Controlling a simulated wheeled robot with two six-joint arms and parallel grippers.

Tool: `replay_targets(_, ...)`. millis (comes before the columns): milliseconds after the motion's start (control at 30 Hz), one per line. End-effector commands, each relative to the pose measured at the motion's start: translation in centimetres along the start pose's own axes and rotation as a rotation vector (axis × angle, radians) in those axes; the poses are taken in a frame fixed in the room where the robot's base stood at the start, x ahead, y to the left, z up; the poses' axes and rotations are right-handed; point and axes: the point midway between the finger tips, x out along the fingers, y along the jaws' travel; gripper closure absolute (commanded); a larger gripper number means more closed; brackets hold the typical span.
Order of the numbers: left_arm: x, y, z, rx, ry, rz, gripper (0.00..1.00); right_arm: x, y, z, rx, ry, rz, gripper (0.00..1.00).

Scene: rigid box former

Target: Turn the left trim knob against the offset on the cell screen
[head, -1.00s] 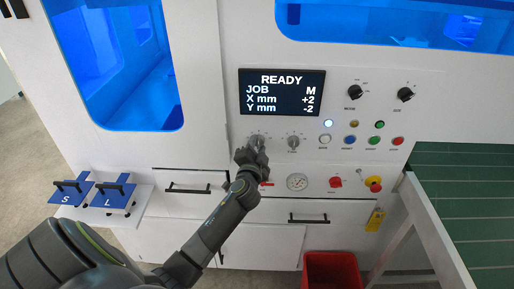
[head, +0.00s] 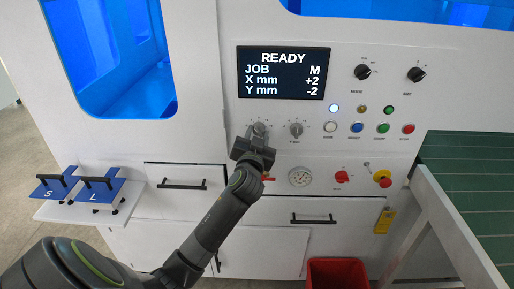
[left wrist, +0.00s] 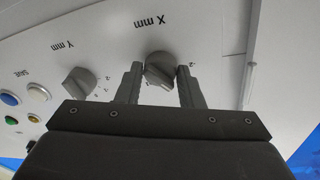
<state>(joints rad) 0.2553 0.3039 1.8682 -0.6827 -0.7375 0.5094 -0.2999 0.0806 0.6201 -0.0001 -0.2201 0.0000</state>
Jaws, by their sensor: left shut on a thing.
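The cell screen (head: 282,73) reads READY, JOB M, X mm +2 and Y mm -2. The left trim knob (head: 260,128) is the grey knob below it; in the left wrist view the same knob (left wrist: 160,70) is labelled X mm. My left gripper (head: 254,146) is at this knob, one finger on each side, shut on it; it also shows in the left wrist view (left wrist: 160,85). The Y mm knob (head: 296,129) stands free to the right, also in the left wrist view (left wrist: 79,82). My right gripper is not in view.
Several buttons, including a blue one (head: 357,127), and the mode knob (head: 362,72) are on the panel to the right. A pressure gauge (head: 300,177) and a red emergency button (head: 383,178) sit lower. Blue plates (head: 100,193) lie on a shelf at left.

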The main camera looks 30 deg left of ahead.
Motion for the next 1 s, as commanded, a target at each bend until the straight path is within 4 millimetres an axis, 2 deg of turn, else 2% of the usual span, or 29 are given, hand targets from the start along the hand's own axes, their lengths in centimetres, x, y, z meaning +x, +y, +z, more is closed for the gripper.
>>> replay_targets(33,0.0,0.3,0.6,-0.047,0.007,-0.004,0.89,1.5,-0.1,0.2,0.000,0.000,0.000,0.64)
replay_targets(400,0.0,0.3,0.5,-0.390,0.029,-0.040,0.89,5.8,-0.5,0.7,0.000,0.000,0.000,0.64)
replay_targets(700,0.0,0.4,0.4,-0.611,0.043,-0.063,0.89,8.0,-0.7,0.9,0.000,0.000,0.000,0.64)
replay_targets(1000,0.0,0.3,0.2,-0.730,0.050,-0.076,0.89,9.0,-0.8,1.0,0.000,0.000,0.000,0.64)
